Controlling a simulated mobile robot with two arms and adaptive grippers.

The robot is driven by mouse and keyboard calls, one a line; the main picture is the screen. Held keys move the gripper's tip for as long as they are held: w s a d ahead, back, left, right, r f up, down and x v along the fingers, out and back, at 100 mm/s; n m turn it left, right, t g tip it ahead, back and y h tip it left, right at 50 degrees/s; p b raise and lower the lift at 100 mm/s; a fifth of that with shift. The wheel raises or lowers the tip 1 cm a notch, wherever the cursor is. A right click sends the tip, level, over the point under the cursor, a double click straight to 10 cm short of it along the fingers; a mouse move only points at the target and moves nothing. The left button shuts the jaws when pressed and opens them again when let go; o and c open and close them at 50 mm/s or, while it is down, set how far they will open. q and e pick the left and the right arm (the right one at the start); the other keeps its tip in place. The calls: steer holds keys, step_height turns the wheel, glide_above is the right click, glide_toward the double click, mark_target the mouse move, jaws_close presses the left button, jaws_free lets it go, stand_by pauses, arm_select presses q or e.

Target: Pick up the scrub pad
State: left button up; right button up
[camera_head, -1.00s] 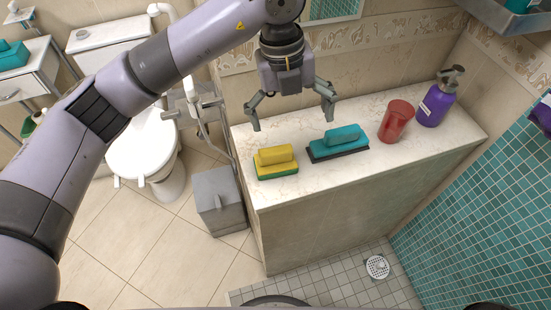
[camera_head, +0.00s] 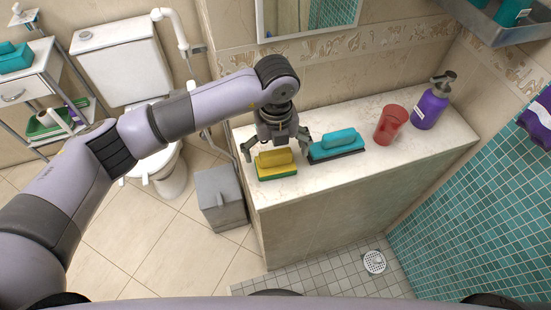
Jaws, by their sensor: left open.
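A yellow scrub pad (camera_head: 277,168) with a grip on top and a green underside lies near the left end of the marble ledge. A teal scrubber (camera_head: 337,146) with a dark base lies just right of it; I cannot tell for certain which one the task names. My left gripper (camera_head: 275,150) is open and empty, pointing down over the yellow pad. Its fingers stand on either side of the pad's grip, the right one close to the teal scrubber. I cannot tell whether they touch the pad. My right gripper is not in view.
A red cup (camera_head: 390,124) and a purple pump bottle (camera_head: 430,107) stand farther right on the ledge (camera_head: 420,150). A grey bin (camera_head: 219,196) stands on the floor left of it. A metal shelf (camera_head: 483,22) hangs at the upper right.

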mark_target(275, 161)
arm_select(q)
step_height(275, 161, down, 4)
steer(key=shift+a+r+p, duration=0.1)
steer(key=shift+r+p, duration=0.1)
steer(key=shift+p, duration=0.55)
steer(key=shift+f, duration=0.4)
steer(key=shift+c, duration=0.2)
steer(key=c, duration=1)
steer(key=shift+r, duration=0.1)
steer(key=shift+c, duration=0.2)
step_height(275, 161, up, 20)
steer(key=b, duration=0.5)
